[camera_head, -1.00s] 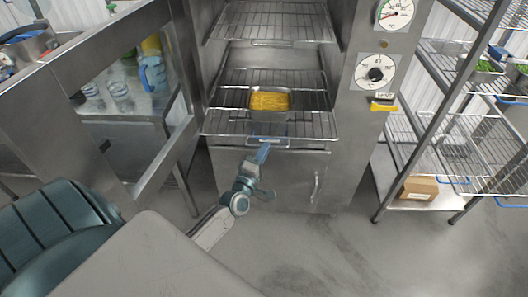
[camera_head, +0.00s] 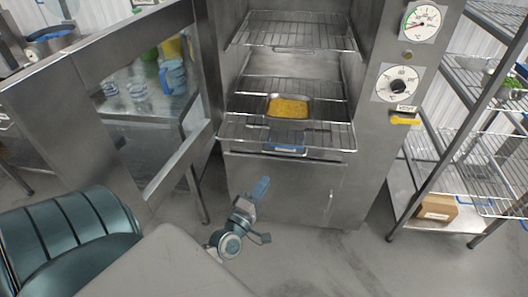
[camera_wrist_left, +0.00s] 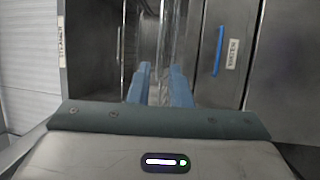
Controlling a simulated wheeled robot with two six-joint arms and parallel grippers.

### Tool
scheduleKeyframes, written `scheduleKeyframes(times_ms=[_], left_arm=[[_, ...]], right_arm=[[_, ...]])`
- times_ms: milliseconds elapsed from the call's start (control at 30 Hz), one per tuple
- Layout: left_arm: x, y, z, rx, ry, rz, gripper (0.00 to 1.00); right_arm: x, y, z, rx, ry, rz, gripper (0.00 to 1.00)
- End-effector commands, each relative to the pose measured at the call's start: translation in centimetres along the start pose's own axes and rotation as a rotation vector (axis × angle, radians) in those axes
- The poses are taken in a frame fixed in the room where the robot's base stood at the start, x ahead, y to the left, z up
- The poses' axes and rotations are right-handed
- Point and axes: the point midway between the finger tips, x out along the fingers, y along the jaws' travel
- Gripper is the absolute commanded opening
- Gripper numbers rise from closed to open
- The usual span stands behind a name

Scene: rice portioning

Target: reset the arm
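My left gripper (camera_head: 262,188) is in front of the lower front of the steel cabinet (camera_head: 290,186), below and apart from the pulled-out wire rack (camera_head: 240,133). In the left wrist view its two blue fingers (camera_wrist_left: 160,84) stand apart with nothing between them, so it is open and empty. A metal pan of yellow food (camera_head: 289,107) sits on the rack inside the cabinet. My right gripper is not in view.
The cabinet door (camera_head: 128,110) stands open at the left. A wire shelf unit (camera_head: 450,150) with a cardboard box (camera_head: 437,207) is at the right. The floor (camera_head: 340,262) before the cabinet is clear. The wrist view shows a blue handle (camera_wrist_left: 219,50).

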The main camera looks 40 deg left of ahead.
Motion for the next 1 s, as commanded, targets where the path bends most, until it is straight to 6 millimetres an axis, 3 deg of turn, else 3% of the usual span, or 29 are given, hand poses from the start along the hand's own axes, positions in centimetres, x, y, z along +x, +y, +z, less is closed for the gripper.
scheduleKeyframes(times_ms=[333, 467, 567, 767, 867, 1000], left_arm=[[0.0, -0.1, 0.0, 0.003, -0.001, -0.002, 0.18], [-0.4, -2.8, 0.1, 0.069, -0.015, -0.054, 0.18], [-1.6, -8.1, 0.4, 0.199, -0.053, -0.157, 0.18], [-7.6, -22.0, 1.1, 0.55, -0.221, -0.445, 0.18], [-12.1, -28.3, 1.3, 0.709, -0.34, -0.585, 0.18], [-19.8, -35.9, 1.5, 0.908, -0.545, -0.769, 0.18]], right_arm=[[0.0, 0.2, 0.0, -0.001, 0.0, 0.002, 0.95], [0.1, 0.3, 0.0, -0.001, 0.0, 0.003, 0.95], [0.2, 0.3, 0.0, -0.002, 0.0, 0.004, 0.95], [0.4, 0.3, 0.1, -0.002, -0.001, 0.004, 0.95], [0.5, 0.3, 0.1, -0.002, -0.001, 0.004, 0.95], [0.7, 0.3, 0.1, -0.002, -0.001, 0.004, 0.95]])
